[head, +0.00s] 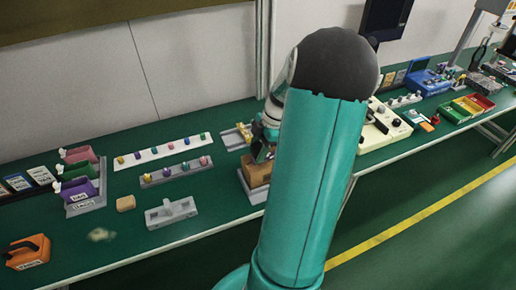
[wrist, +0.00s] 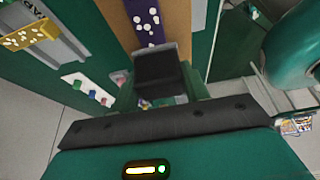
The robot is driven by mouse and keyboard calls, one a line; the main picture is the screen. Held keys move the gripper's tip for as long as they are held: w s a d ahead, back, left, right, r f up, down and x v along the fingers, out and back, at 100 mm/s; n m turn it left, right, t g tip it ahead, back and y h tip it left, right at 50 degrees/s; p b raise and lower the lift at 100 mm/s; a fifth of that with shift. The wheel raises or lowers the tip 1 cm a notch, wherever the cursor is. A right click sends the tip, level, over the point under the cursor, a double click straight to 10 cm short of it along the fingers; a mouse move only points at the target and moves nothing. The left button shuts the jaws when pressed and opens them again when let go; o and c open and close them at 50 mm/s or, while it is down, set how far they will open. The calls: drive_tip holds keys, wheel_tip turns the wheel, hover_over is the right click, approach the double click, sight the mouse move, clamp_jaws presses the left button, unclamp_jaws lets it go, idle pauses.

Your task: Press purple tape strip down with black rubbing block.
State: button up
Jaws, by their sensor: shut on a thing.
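The purple tape strip (wrist: 145,18) shows in the wrist view at the top middle. It has white spots and lies along a tan-brown board (wrist: 177,22). The black rubbing block (wrist: 158,68) is held in my gripper (wrist: 160,88), just below the visible end of the strip in the picture. The block hides what lies behind it, and I cannot tell whether it touches the strip. In the head view, the brown board (head: 258,172) sits in a grey holder on the green bench. There my arm covers most of my gripper, and the strip is hidden.
Left of the board are two racks of coloured knobs (head: 158,151), a tan block (head: 125,203), a grey fixture (head: 171,212) and an orange caddy (head: 28,251). A yellow piece on a grey rail (head: 238,136) is close behind. A cream machine (head: 385,128) stands to the right.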

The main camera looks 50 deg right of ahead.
drive_tip(key=shift+f, duration=0.5)
idle(0.8)
idle(0.5)
drive_tip(key=shift+r, duration=3.5)
